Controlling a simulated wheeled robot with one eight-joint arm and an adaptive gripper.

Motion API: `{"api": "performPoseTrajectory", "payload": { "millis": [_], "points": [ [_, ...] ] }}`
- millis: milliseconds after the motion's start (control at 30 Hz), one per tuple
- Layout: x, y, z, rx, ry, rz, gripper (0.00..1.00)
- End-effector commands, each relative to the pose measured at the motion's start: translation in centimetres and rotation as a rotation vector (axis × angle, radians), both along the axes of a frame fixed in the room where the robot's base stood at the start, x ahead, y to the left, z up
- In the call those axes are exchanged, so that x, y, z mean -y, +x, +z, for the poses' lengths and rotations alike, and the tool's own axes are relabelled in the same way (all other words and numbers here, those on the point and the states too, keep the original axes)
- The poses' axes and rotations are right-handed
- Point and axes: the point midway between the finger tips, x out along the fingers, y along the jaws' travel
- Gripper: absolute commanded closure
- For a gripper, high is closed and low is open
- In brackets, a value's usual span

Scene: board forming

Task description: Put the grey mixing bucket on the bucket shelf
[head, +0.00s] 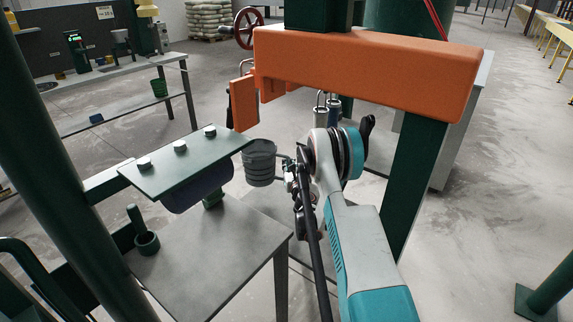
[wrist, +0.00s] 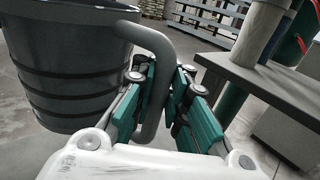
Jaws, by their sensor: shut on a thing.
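The grey mixing bucket (head: 260,162) is ribbed and dark grey, held upright beside the end of my arm in the head view. It fills the left of the wrist view (wrist: 72,65), hanging by its curved side handle (wrist: 160,60). My gripper (head: 287,166) is shut on that handle; in the wrist view its green-sided fingers (wrist: 168,88) stand on both sides of it. The bucket's base shows no contact with a surface. A two-level bench (head: 110,121) with a green pot on its lower shelf stands at the back left; I cannot tell whether this is the bucket shelf.
An orange beam (head: 365,72) on green posts spans close above and beyond my gripper. Open concrete floor (head: 500,170) lies to the right.

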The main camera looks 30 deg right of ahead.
Motion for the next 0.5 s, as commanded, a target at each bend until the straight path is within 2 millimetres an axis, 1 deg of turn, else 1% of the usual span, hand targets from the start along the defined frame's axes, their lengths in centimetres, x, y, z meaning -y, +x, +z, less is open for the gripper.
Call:
{"api": "performPoseTrajectory", "payload": {
  "millis": [267, 500],
  "points": [
    [-0.1, -0.1, -0.3, 0.002, -0.001, -0.003, 1.0],
    [-0.1, 0.0, -2.4, 0.002, -0.002, -0.003, 1.0]
  ]
}}
